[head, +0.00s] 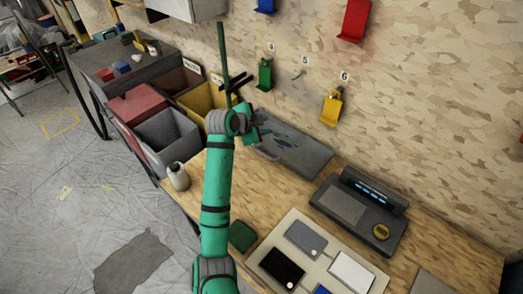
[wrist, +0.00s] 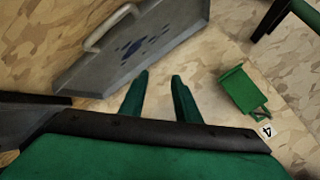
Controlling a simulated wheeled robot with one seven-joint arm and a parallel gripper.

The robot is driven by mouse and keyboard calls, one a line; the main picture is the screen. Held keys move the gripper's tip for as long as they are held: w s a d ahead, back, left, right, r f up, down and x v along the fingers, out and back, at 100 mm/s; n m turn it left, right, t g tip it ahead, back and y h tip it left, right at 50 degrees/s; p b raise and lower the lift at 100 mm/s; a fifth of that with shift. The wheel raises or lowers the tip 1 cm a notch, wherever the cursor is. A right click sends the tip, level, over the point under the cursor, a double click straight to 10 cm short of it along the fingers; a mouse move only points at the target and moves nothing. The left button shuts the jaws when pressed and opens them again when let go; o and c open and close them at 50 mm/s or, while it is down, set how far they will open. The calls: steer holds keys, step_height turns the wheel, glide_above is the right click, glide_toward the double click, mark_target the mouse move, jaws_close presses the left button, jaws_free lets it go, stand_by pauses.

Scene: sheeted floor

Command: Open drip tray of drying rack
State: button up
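A grey drip tray (head: 295,150) with blue stains lies on the wooden bench against the wall, with a pale handle (head: 266,153) at its near left edge. In the wrist view the stained tray (wrist: 185,22) and its handle (wrist: 108,27) show at upper left. A green upright with dark crossbars (head: 225,60), perhaps the drying rack, stands behind my arm. My gripper (head: 256,135) is by the tray's left end, apart from the handle. In the wrist view my gripper (wrist: 162,82) has its two green fingers apart with nothing between them.
A green wall holder (head: 265,75), also in the wrist view (wrist: 239,90), hangs above the tray. A dark device (head: 358,208) and a board with flat pads (head: 310,255) lie on the bench at right. Bins (head: 168,138) and a white bottle (head: 177,176) are at left.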

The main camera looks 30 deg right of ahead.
steer(key=s+m+g+y, duration=0.2)
steer(key=m+y, duration=0.1)
steer(key=m, duration=0.2)
steer(key=m+g+y, duration=0.2)
steer(key=m+y, duration=0.2)
steer(key=m, duration=0.1)
glide_toward(261, 154)
steer(key=f, duration=0.2)
steer(key=d+f, duration=0.1)
steer(key=f, duration=0.3)
steer(key=shift+s+d+f, duration=0.1)
steer(key=shift+d+f, duration=0.05)
steer(key=shift+d, duration=0.15)
steer(key=shift+f, duration=0.5)
steer(key=shift+w+d, duration=0.1)
steer(key=shift+w, duration=0.1)
